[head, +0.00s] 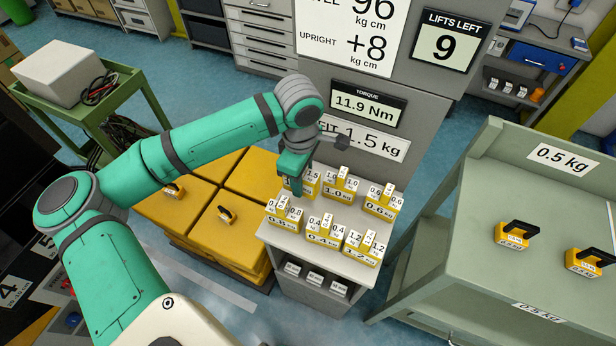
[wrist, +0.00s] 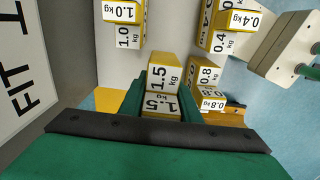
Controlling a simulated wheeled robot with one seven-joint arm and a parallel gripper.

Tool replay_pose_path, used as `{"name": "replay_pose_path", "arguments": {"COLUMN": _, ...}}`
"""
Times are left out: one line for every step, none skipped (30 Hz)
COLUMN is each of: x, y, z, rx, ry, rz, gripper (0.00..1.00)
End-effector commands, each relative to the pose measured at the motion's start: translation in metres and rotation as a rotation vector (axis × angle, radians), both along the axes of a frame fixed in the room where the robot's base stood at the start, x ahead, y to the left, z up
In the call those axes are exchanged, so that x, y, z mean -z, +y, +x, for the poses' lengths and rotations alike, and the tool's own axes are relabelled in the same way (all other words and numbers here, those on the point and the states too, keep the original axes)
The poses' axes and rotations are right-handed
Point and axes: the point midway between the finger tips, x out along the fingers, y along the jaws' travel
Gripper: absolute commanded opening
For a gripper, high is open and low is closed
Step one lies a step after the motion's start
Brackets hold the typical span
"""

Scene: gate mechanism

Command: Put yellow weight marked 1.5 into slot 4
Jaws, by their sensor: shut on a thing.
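The yellow weight marked 1.5 (head: 312,184) is at the back left of the grey stand's top, among several other yellow weights. It also shows in the wrist view (wrist: 162,82), with its label 1.5 kg readable between my fingers. My gripper (head: 293,170) points down over it and is shut on it. I cannot tell whether the weight still rests on the stand. At the far left edge of the head view a dark panel carries a white label 4 (head: 14,288); the slot itself is not clearly visible.
Close by stand weights marked 1.0 (head: 340,190), 0.6 (head: 380,205), 0.8 (head: 284,217), 0.4 (head: 323,236) and 1.2 (head: 364,246). Large yellow blocks (head: 195,215) lie left of the stand. A grey-green table (head: 470,190) is right. A panel with signs (head: 368,108) rises behind.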

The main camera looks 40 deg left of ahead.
Motion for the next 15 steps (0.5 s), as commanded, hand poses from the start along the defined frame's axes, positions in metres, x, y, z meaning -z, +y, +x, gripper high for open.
{"name": "replay_pose_path", "arguments": {"x": 0.006, "y": 0.0, "z": 0.0, "rx": -0.001, "ry": -0.002, "rz": -0.003, "gripper": 0.0}}
{"name": "replay_pose_path", "arguments": {"x": 0.009, "y": 0.0, "z": 0.0, "rx": 0.0, "ry": -0.001, "rz": -0.002, "gripper": 0.0}}
{"name": "replay_pose_path", "arguments": {"x": 0.013, "y": 0.0, "z": 0.0, "rx": 0.0, "ry": -0.002, "rz": -0.001, "gripper": 0.0}}
{"name": "replay_pose_path", "arguments": {"x": 0.015, "y": 0.0, "z": 0.0, "rx": 0.0, "ry": -0.002, "rz": -0.001, "gripper": 0.0}}
{"name": "replay_pose_path", "arguments": {"x": 0.017, "y": 0.0, "z": 0.001, "rx": 0.0, "ry": -0.002, "rz": -0.001, "gripper": 0.0}}
{"name": "replay_pose_path", "arguments": {"x": 0.018, "y": 0.0, "z": 0.001, "rx": 0.001, "ry": -0.002, "rz": -0.001, "gripper": 0.0}}
{"name": "replay_pose_path", "arguments": {"x": 0.019, "y": 0.0, "z": 0.001, "rx": 0.001, "ry": -0.003, "rz": 0.0, "gripper": 0.0}}
{"name": "replay_pose_path", "arguments": {"x": 0.02, "y": 0.0, "z": 0.001, "rx": 0.001, "ry": -0.003, "rz": 0.0, "gripper": 0.0}}
{"name": "replay_pose_path", "arguments": {"x": 0.021, "y": 0.0, "z": 0.001, "rx": 0.0, "ry": -0.003, "rz": 0.001, "gripper": 0.0}}
{"name": "replay_pose_path", "arguments": {"x": 0.023, "y": 0.001, "z": 0.0, "rx": 0.0, "ry": -0.003, "rz": 0.001, "gripper": 0.0}}
{"name": "replay_pose_path", "arguments": {"x": 0.024, "y": 0.001, "z": 0.0, "rx": -0.002, "ry": -0.003, "rz": 0.001, "gripper": 0.0}}
{"name": "replay_pose_path", "arguments": {"x": 0.027, "y": 0.002, "z": -0.001, "rx": -0.003, "ry": -0.002, "rz": -0.001, "gripper": 0.0}}
{"name": "replay_pose_path", "arguments": {"x": 0.03, "y": 0.002, "z": -0.001, "rx": -0.004, "ry": -0.001, "rz": -0.001, "gripper": 0.0}}
{"name": "replay_pose_path", "arguments": {"x": 0.033, "y": 0.002, "z": -0.001, "rx": -0.004, "ry": -0.001, "rz": -0.002, "gripper": 0.0}}
{"name": "replay_pose_path", "arguments": {"x": 0.038, "y": 0.002, "z": -0.001, "rx": -0.005, "ry": -0.001, "rz": -0.002, "gripper": 0.0}}
